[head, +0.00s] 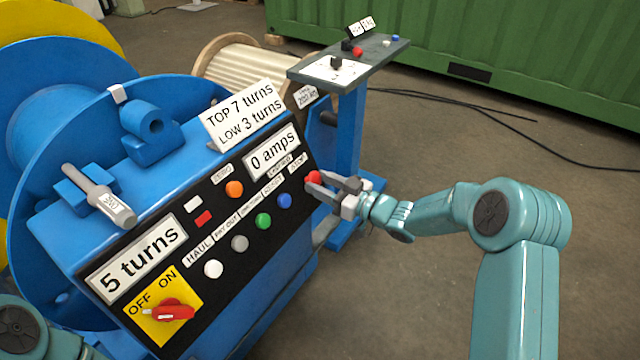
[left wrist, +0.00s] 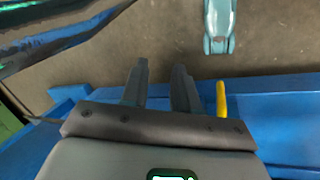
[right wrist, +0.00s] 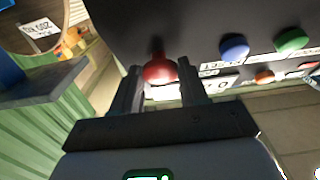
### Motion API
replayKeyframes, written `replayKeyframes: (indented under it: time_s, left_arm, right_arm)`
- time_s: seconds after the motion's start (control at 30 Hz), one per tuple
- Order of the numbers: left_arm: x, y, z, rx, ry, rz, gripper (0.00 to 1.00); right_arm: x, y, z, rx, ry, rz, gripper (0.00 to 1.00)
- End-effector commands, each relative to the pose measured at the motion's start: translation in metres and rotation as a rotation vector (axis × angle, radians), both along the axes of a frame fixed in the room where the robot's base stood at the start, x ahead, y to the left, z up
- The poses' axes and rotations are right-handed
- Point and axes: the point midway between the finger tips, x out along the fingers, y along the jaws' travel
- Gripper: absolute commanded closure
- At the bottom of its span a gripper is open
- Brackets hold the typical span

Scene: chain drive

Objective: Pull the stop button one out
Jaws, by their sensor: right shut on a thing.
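The red stop button (head: 313,177) is at the right end of the black control panel (head: 190,325). My right gripper (head: 322,186) is shut on it, coming from the right. In the right wrist view the round red button (right wrist: 159,71) sits between the fingertips (right wrist: 160,80), its stem running to the dark panel. I cannot tell how far out it stands. My left gripper (left wrist: 161,75) shows in the left wrist view, open and empty, above a blue frame and the floor.
Blue (head: 284,200), green (head: 263,220), grey (head: 239,243) and white (head: 213,268) buttons line the panel beside a red rotary switch (head: 172,311). A blue pedestal (head: 347,140) with a grey top stands behind my right gripper. Concrete floor lies open to the right; black cables (head: 470,102) cross it.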

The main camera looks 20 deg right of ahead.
Motion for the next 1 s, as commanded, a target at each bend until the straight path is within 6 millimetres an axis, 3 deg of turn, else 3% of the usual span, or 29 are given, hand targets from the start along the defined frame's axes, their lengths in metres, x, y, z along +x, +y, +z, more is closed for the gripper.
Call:
replayKeyframes:
  time_s: [0.23, 0.27, 0.3, 0.33, 0.73, 1.0]
  left_arm:
    - [0.000, 0.000, 0.000, 0.000, 0.000, 0.000, 0.70]
    - [0.000, 0.000, 0.000, 0.000, 0.000, 0.000, 0.70]
    - [0.000, 0.000, 0.000, 0.000, 0.000, 0.000, 0.70]
    - [0.000, 0.000, 0.000, 0.000, 0.000, 0.000, 0.70]
    - [0.000, 0.000, 0.002, 0.000, 0.000, 0.000, 0.70]
    - [0.000, 0.000, 0.011, 0.000, 0.000, 0.000, 0.70]
  right_arm:
    - [-0.003, -0.002, 0.000, 0.001, 0.001, 0.001, 1.00]
    - [-0.003, -0.002, 0.000, 0.001, 0.001, 0.001, 0.48]
    - [-0.003, -0.002, 0.000, 0.001, 0.001, 0.001, 0.35]
    - [-0.003, -0.002, 0.000, 0.001, 0.001, 0.001, 0.31]
    - [-0.010, -0.009, 0.002, 0.000, 0.000, -0.001, 0.31]
    - [-0.062, -0.050, 0.002, 0.001, 0.003, -0.005, 0.31]
